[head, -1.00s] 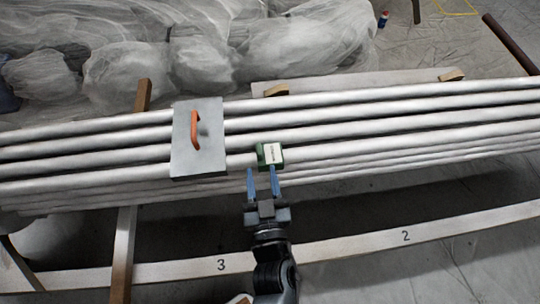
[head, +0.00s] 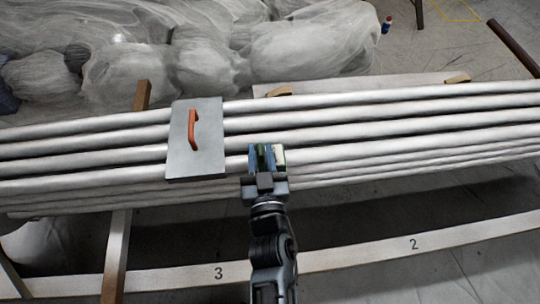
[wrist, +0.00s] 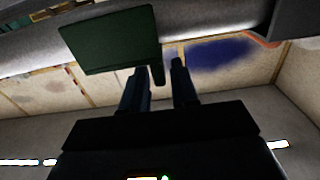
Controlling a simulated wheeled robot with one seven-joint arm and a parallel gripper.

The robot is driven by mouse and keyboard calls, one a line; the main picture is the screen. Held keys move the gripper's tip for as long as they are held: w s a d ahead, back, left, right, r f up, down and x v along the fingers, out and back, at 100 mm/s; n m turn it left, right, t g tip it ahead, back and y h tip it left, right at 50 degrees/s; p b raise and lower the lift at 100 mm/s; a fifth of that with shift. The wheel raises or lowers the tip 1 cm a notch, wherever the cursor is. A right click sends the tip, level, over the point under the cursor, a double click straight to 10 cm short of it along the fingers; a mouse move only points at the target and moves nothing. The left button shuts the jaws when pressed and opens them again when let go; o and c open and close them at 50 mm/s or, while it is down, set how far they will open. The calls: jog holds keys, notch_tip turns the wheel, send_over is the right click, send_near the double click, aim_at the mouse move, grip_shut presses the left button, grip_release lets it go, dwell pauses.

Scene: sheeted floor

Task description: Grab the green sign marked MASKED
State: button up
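The green sign (head: 280,155) stands on the pipes in front of my gripper, its pale face partly hidden by the fingers. The writing on it cannot be read. My gripper (head: 262,152) has its blue fingers apart, reaching up to the sign. In the wrist view the sign (wrist: 108,42) is a dark green panel at upper left. A narrow green part of it hangs down between the two open fingertips of my gripper (wrist: 160,75). A gap shows beside the right fingertip; contact on the left cannot be told.
A grey plate with an orange handle (head: 193,130) lies on the pipes (head: 400,119) left of the sign. A wooden post (head: 118,250) stands at left. A numbered pale beam (head: 340,258) crosses in front. Plastic-wrapped bundles (head: 310,45) lie behind the pipes.

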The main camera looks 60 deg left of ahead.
grip_shut()
jog(key=shift+r, duration=0.1)
